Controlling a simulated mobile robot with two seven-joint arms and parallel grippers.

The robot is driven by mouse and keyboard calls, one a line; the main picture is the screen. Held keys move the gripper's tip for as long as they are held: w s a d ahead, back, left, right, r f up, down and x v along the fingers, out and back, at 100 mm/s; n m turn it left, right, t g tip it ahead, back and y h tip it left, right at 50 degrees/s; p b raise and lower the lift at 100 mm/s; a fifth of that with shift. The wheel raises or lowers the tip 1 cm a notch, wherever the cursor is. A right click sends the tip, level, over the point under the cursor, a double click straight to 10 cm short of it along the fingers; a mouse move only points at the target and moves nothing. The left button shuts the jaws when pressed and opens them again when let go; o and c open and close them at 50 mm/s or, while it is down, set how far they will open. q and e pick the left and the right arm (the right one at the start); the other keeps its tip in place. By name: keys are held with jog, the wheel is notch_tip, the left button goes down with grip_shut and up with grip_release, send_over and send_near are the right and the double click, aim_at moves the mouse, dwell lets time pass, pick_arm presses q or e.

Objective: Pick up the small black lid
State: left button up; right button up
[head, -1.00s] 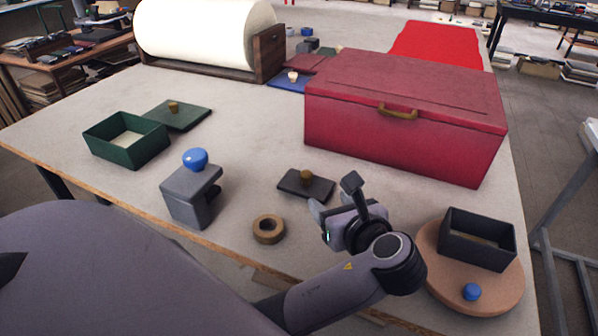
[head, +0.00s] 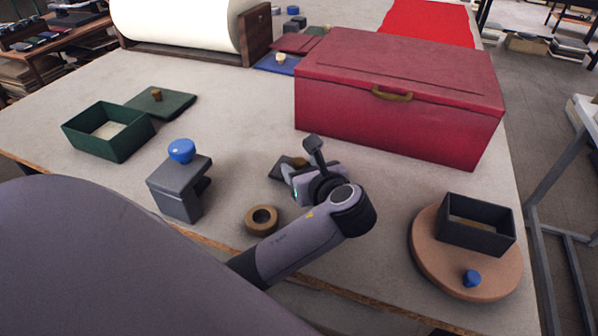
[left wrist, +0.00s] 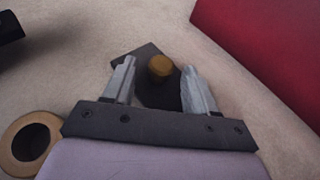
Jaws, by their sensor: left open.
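The small black lid (head: 278,172) lies flat on the table in front of the red chest, mostly hidden behind my left gripper in the head view. In the left wrist view the lid (left wrist: 149,52) shows with its round brass knob (left wrist: 160,66). My left gripper (head: 302,162) is open over the lid. In the left wrist view its two fingers (left wrist: 158,80) stand on either side of the knob, apart from it. I cannot tell the height of the fingertips above the lid. My right gripper is not in view.
The red chest (head: 400,95) stands just behind the lid. A tape roll (head: 262,220) and a grey clamp block with a blue knob (head: 181,188) sit to the left. A black open box (head: 476,232) stands on a round board (head: 425,250) at right.

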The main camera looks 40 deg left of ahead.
pick_arm(q)
grip_shut()
